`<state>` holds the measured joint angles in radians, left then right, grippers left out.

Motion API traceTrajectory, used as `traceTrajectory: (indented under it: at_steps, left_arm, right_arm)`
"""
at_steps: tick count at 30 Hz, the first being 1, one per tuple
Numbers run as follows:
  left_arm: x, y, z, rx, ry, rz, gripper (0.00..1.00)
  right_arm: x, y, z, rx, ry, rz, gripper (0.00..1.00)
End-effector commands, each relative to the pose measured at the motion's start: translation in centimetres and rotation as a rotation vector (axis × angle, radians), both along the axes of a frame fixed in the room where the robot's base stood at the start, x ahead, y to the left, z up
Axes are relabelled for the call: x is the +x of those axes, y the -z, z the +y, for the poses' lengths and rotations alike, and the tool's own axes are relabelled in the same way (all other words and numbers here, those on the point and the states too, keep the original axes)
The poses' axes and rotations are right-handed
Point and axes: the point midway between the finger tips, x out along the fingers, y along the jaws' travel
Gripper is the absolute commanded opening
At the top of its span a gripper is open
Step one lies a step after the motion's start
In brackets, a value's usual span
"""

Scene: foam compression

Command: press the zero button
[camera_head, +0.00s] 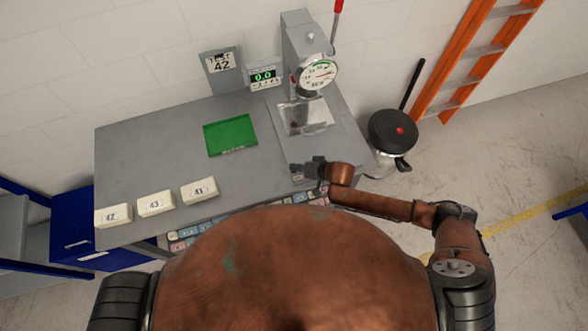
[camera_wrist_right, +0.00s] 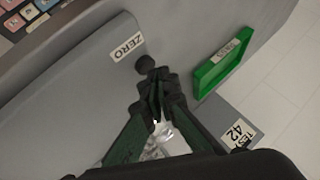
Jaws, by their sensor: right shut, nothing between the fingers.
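The zero button (camera_wrist_right: 143,63) is a small dark round knob on the grey machine base, beside a white ZERO label (camera_wrist_right: 126,47) in the right wrist view. My right gripper (camera_wrist_right: 158,77) is shut and empty, its dark fingertips just beside the button in that view. I cannot tell whether they touch it. In the head view my right gripper (camera_head: 300,170) is at the front part of the press base, and the button cannot be made out there. A small display (camera_head: 263,77) reads 0.0 in green. My left gripper is not in view.
The press (camera_head: 304,45) with its dial gauge (camera_head: 319,74) and red-tipped lever stands behind my right gripper. A green tray (camera_head: 231,135) lies left of it. Pale blocks 42 (camera_head: 113,215), 43 (camera_head: 156,203) and 41 (camera_head: 199,190) line the table's front. A TEST 42 sign (camera_head: 222,66) stands behind.

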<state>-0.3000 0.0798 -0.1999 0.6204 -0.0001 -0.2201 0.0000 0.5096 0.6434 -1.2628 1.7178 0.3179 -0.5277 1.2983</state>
Motion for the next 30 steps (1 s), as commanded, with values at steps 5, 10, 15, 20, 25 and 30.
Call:
traceTrajectory:
  at_steps: [5, 10, 15, 20, 25, 30]
  left_arm:
    - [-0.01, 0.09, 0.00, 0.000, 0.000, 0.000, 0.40]
    - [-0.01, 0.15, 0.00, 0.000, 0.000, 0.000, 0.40]
    - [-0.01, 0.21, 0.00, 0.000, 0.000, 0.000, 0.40]
    - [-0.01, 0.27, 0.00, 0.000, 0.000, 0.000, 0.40]
    - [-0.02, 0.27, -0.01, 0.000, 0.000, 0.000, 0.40]
    - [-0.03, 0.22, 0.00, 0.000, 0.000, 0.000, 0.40]
  right_arm:
    - [-0.01, 0.24, 0.01, 0.000, 0.001, 0.001, 0.00]
    - [-0.01, 0.45, 0.00, 0.000, 0.001, 0.001, 0.00]
    - [-0.03, 0.68, -0.02, 0.000, -0.001, 0.001, 0.00]
    - [-0.05, 0.89, -0.03, -0.001, 0.001, 0.001, 0.00]
    - [-0.06, 0.91, -0.03, -0.001, 0.001, 0.001, 0.00]
    - [-0.06, 0.84, -0.02, -0.001, 0.001, 0.001, 0.00]
